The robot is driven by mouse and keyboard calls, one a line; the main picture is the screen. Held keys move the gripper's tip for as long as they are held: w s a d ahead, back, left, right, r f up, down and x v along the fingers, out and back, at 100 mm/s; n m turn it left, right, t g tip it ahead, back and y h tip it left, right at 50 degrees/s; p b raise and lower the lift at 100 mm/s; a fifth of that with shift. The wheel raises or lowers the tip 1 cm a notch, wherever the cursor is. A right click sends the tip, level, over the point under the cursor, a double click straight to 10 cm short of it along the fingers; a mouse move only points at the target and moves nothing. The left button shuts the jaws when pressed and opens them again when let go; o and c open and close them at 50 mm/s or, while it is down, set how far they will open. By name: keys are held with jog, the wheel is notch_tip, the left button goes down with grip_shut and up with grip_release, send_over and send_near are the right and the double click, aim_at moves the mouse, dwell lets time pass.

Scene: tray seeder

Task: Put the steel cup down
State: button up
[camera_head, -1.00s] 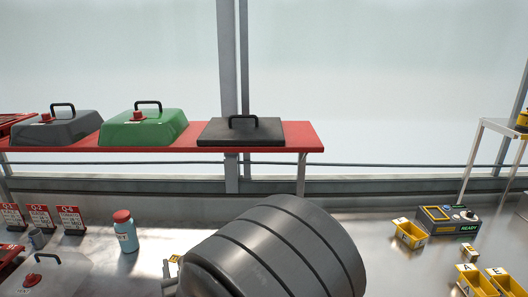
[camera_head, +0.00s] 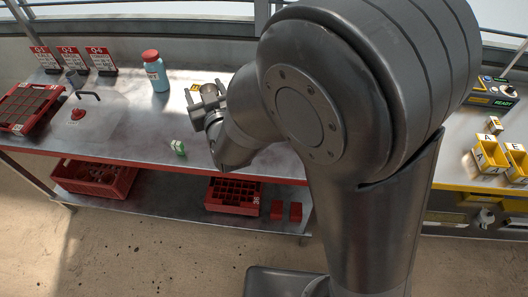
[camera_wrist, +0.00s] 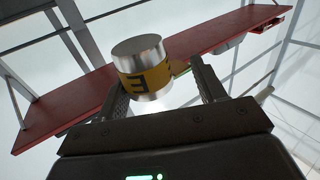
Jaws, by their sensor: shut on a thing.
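The steel cup is a short shiny cylinder with a yellow band marked with a dark letter, probably E. It shows large in the wrist view (camera_wrist: 140,50) and partly in the head view (camera_head: 208,92). My gripper (camera_head: 208,100) is shut on it; in the wrist view, my two fingers (camera_wrist: 160,92) stand on either side of the cup. In the head view, the cup and fingers appear over the steel bench (camera_head: 135,125), near its middle. I cannot tell how high above the bench the cup is. My forearm hides the bench behind and to the right.
A blue bottle with a red cap (camera_head: 155,72) stands left of my gripper. A small green-and-white item (camera_head: 178,147) lies near the front edge. Red sign stands (camera_head: 70,60), a grey cup (camera_head: 74,78) and a red tray (camera_head: 30,108) are left. Yellow bins (camera_head: 489,158) are right.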

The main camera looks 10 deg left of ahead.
jog(key=w+d+f+m+t+h, duration=0.1)
jog(key=d+f+m+t+h, duration=0.1)
jog(key=d+f+m+h, duration=0.7)
jog(key=d+f+h, duration=0.4)
jog(key=f, duration=0.3)
jog(key=shift+w+d+h, duration=0.25)
jog(key=shift+w+h, duration=0.05)
jog(key=shift+h, duration=0.1)
jog(key=shift+f, duration=4.75)
jog(key=shift+f, duration=0.1)
jog(key=shift+f, duration=0.15)
jog(key=o, duration=1)
